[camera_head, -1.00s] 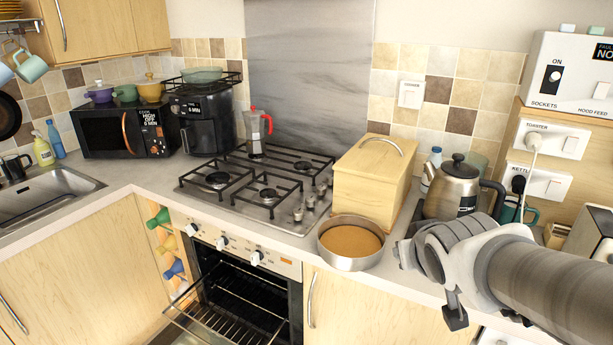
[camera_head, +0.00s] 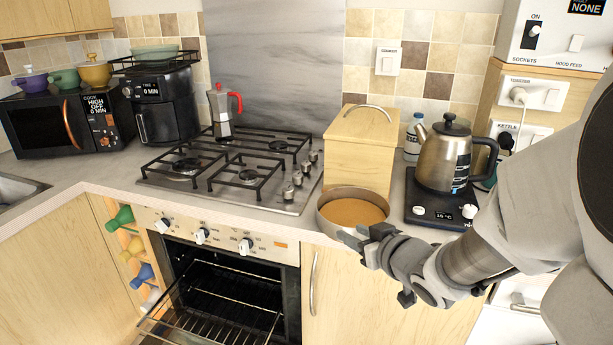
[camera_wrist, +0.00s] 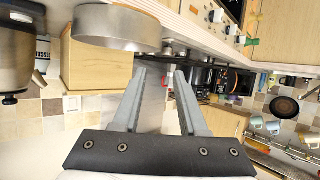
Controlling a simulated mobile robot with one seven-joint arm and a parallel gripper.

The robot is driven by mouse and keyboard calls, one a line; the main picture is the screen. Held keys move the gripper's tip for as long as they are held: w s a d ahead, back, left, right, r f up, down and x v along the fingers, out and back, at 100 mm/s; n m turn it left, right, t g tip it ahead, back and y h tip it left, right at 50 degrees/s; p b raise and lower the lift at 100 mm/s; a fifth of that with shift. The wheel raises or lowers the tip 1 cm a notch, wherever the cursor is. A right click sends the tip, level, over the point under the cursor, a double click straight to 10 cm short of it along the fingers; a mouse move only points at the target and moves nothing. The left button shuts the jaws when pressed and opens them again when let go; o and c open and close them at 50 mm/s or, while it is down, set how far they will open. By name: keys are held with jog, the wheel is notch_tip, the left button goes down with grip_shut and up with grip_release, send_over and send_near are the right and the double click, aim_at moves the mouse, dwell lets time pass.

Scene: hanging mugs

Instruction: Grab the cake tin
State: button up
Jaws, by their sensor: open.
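The cake tin (camera_head: 353,208) is a round silver tin with a brown top surface inside. It stands at the counter's front edge, before the wooden box and right of the hob. My gripper (camera_head: 360,242) is at the tin's front right side, close to its rim; whether it touches is not clear. In the wrist view my gripper (camera_wrist: 160,74) shows two spread fingers with nothing between them. The cake tin (camera_wrist: 117,28) is beyond the fingertips at the top of that view, mostly above the left finger.
A wooden box (camera_head: 358,150) with a metal handle stands directly behind the tin. A kettle (camera_head: 445,155) on a black base is to the right. The gas hob (camera_head: 235,170) with a moka pot (camera_head: 219,112) is to the left. The oven door (camera_head: 210,318) hangs open below.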

aim_at(317, 215)
jog(key=b+x, duration=0.3)
jog(key=x, duration=1.4)
jog(key=shift+w+d, duration=0.1)
jog(key=shift+w, duration=0.1)
jog(key=shift+c, duration=0.4)
grip_shut()
jog(key=shift+s+d+f, duration=0.1)
jog(key=shift+f, duration=0.05)
dwell(0.3)
